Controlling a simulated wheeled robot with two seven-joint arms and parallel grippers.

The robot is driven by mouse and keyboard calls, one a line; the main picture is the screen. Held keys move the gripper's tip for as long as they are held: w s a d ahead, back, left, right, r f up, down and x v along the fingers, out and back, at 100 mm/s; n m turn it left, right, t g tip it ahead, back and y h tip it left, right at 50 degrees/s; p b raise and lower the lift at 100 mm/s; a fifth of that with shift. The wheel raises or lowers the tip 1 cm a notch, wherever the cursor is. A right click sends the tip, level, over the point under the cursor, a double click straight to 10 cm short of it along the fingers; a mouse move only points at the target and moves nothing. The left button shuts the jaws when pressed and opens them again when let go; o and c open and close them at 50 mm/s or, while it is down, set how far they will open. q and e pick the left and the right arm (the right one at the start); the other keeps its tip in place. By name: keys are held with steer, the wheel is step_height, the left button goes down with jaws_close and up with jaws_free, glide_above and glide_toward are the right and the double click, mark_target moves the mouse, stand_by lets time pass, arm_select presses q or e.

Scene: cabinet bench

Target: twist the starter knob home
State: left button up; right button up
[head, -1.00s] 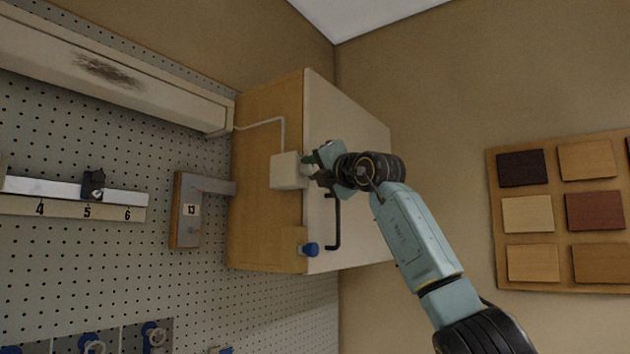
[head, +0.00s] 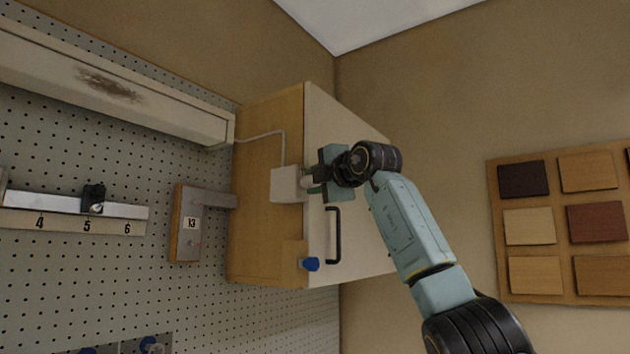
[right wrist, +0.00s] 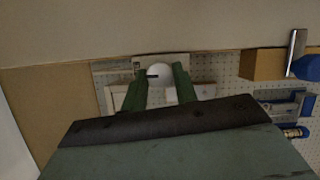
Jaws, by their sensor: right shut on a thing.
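The starter box (head: 286,185) is a small white box on the side of the wooden cabinet (head: 265,240). Its white round starter knob (head: 306,181) faces right, mostly hidden by my right gripper (head: 311,183) in the head view. In the right wrist view the knob (right wrist: 160,71) sits between the two green fingers of my right gripper (right wrist: 160,80), which are shut on it. A short dark mark on the knob points left in that view. My left gripper is not in view.
A black door handle (head: 333,235) and a blue knob (head: 309,264) lie below the gripper on the cabinet. A cable (head: 262,135) runs up from the box. Wood samples (head: 560,225) hang at right.

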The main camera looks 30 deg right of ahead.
stand_by(0.3)
steer(key=o, duration=1)
steer(key=shift+c, duration=0.2)
steer(key=shift+s, duration=0.15)
steer(key=s+b, duration=0.5)
steer(key=s, duration=0.8)
steer(key=shift+f+b, duration=0.2)
steer(key=shift+b, duration=0.15)
steer(key=shift+a, duration=0.1)
